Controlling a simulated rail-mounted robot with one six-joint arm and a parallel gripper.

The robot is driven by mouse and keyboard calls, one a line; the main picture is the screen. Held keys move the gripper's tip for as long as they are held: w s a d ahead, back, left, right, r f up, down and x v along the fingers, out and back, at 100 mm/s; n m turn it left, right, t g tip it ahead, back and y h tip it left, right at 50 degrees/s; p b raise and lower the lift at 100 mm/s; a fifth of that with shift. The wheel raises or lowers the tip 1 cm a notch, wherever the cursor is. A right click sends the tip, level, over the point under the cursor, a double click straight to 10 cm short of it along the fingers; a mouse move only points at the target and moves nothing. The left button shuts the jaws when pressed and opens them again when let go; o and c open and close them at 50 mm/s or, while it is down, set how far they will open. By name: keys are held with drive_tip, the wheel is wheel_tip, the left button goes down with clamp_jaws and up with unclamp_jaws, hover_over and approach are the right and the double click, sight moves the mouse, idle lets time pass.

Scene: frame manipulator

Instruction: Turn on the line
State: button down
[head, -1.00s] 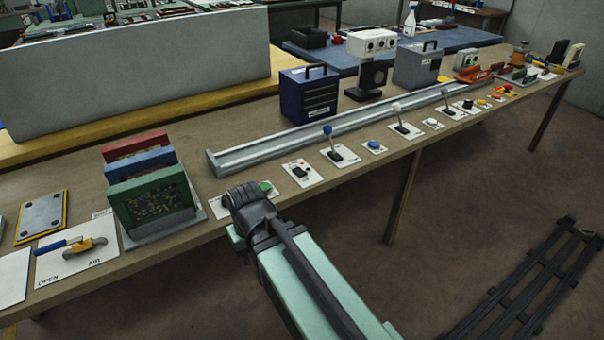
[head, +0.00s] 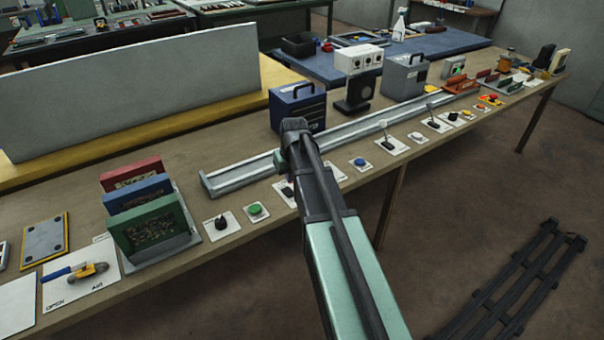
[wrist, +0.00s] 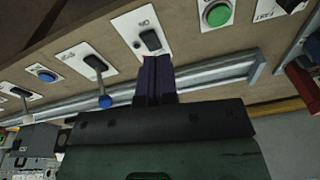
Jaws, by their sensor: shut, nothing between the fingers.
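A white card with a black rocker switch (head: 287,191) lies at the table's front edge, partly covered by my arm in the head view. The fingers are hidden in the head view. A green button (head: 256,210) sits on the adjacent card and shows in the wrist view (wrist: 217,14).
A blue-knobbed lever (wrist: 104,98) and a blue button (head: 360,162) stand on the rocker's other side. A metal rail (head: 240,176) runs behind the controls. A black knob (head: 221,224) and upright coloured panels (head: 150,225) are left. More levers and buttons lie right.

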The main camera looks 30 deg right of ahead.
drive_tip(key=n+t, duration=0.1)
hover_over(291, 194)
drive_tip(key=s, duration=0.2)
drive_tip(key=shift+n, duration=0.4)
drive_tip(key=b+x, duration=0.8)
drive_tip(key=b, duration=0.1)
drive_tip(key=s+b+x, duration=0.1)
drive_tip(key=b+x, duration=0.4)
drive_tip(key=shift+d+f, duration=0.15)
drive_tip(key=shift+f, duration=0.15)
drive_tip(key=shift+s+f+t+b, duration=0.3)
drive_tip(key=shift+f+b, duration=0.2)
drive_tip(key=shift+b, duration=0.35)
drive_tip(key=shift+w+r, duration=0.15)
drive_tip(key=shift+r, duration=0.15)
drive_tip(key=shift+r+p, duration=0.75)
drive_tip(key=shift+p, duration=0.2)
